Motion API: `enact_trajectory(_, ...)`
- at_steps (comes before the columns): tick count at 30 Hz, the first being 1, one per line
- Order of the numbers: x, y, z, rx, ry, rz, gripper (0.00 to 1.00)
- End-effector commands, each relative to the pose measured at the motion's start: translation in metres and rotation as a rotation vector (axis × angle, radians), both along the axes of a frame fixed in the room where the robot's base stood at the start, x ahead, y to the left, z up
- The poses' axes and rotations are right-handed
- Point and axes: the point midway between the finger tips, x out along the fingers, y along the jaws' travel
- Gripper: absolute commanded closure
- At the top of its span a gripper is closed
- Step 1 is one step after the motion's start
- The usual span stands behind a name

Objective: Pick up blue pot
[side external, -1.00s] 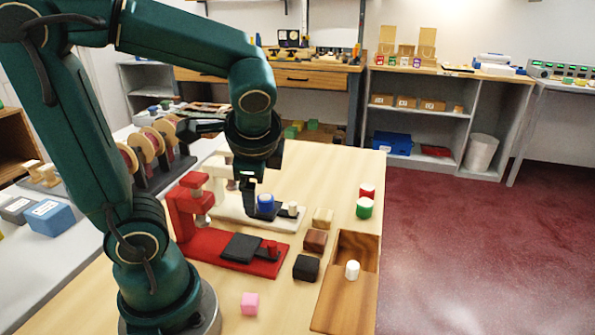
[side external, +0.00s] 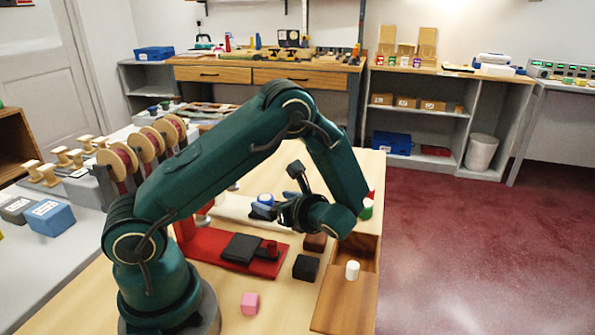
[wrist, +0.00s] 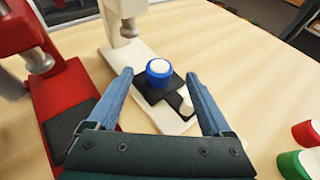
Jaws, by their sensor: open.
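The blue pot (wrist: 159,72) has a white top and sits upright on the dark pad (wrist: 147,93) of the white press (wrist: 112,62). In the wrist view it lies ahead of my gripper (wrist: 158,88), between the lines of the two fingers. The fingers are open and nothing is between their tips that I can see held. In the side view the blue pot (side external: 265,200) is just left of my gripper (side external: 283,210), whose jaws point left toward it. Whether a finger touches the pot is not clear there.
A red press (side external: 225,247) with a dark pad stands nearer the base. Black (side external: 306,267) and brown (side external: 315,242) blocks, a wooden tray (side external: 343,305) with a white cylinder (side external: 352,270), and a pink block (side external: 250,303) lie around. Red (wrist: 307,133) and green (wrist: 300,164) pots stand right.

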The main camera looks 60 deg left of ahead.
Motion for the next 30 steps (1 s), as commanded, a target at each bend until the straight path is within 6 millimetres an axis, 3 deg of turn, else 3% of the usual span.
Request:
enact_trajectory(12, -0.005, 0.042, -0.018, -0.001, 0.001, 0.004, 0.16)
enact_trajectory(21, -0.004, 0.045, -0.019, -0.002, 0.001, 0.001, 0.16)
enact_trajectory(23, -0.004, 0.045, -0.019, -0.002, 0.000, 0.001, 0.35)
enact_trajectory(28, -0.004, 0.044, -0.019, -0.002, 0.000, 0.001, 1.00)
enact_trajectory(30, -0.004, 0.044, -0.019, -0.002, 0.000, 0.001, 1.00)
